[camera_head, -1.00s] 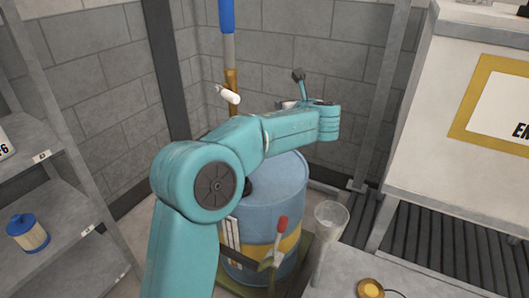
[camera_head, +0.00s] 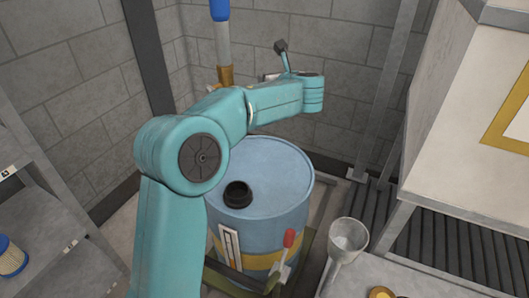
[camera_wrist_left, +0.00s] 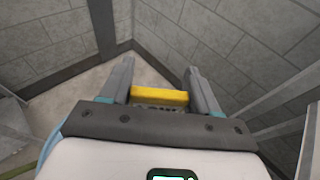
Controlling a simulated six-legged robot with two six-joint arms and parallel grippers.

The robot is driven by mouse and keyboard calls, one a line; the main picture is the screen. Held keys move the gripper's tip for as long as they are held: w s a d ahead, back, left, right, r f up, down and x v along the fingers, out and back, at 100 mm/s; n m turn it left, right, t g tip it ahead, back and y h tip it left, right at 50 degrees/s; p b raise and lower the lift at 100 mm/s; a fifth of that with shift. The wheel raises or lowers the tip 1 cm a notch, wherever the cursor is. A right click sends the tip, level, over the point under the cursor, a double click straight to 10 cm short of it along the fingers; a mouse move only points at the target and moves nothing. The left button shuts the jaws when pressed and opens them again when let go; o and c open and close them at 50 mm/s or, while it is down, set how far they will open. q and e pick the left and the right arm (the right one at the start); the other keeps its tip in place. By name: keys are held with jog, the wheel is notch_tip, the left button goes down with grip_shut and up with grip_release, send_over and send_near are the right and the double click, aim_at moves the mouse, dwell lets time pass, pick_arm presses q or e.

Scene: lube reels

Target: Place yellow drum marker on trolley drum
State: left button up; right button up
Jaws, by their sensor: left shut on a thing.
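The blue drum (camera_head: 285,178) with a yellow band stands low on a trolley frame (camera_head: 307,245) in the middle of the head view. A black cap (camera_head: 237,194) sits on its lid. My left arm reaches over the drum's far side, with its wrist above and behind the lid. In the wrist view, my left gripper (camera_wrist_left: 161,76) is shut on the yellow marker (camera_wrist_left: 160,96), a small block held crosswise between the fingers, clear of any surface. The marker is hidden in the head view. My right gripper is not in view.
A red-handled tool (camera_head: 288,240) hangs at the drum's front. A clear funnel (camera_head: 348,238) stands to its right. A grey bench (camera_head: 450,170) is at right, a shelf (camera_head: 45,235) with a filter (camera_head: 10,258) at left. A blue-handled upright pole (camera_head: 222,50) stands behind the arm.

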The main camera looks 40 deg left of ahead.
pick_arm(q)
notch_tip(320, 180, down, 20)
jog(key=b, duration=0.7)
jog(key=shift+d+b, duration=0.15)
jog(key=shift+b, duration=0.15)
jog(key=shift+s, duration=0.1)
jog(key=shift+f, duration=0.15)
jog(key=o, duration=1)
jog(key=shift+o, duration=0.2)
